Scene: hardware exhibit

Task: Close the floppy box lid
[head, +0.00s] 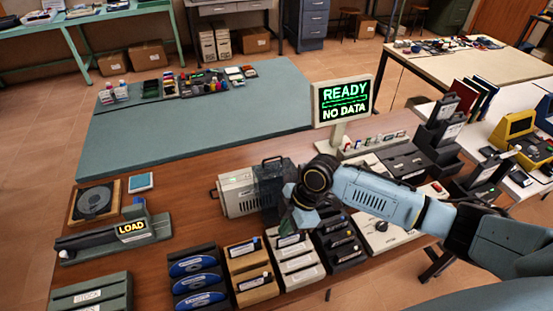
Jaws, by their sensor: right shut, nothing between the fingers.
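A dark, see-through upright piece (268,180), which looks like the raised lid of the floppy box, stands near the middle of the wooden bench. It is just right of a beige metal case (237,194). The box body under it is mostly hidden by my right gripper and wrist. My left gripper is not in view.
Racks of disks and cartridges (198,278) line the bench's front. A small monitor (343,100) reading "READY NO DATA" stands behind my wrist. A "LOAD" unit (131,229) sits at the left. A grey-green mat (190,125) at the back is mostly clear.

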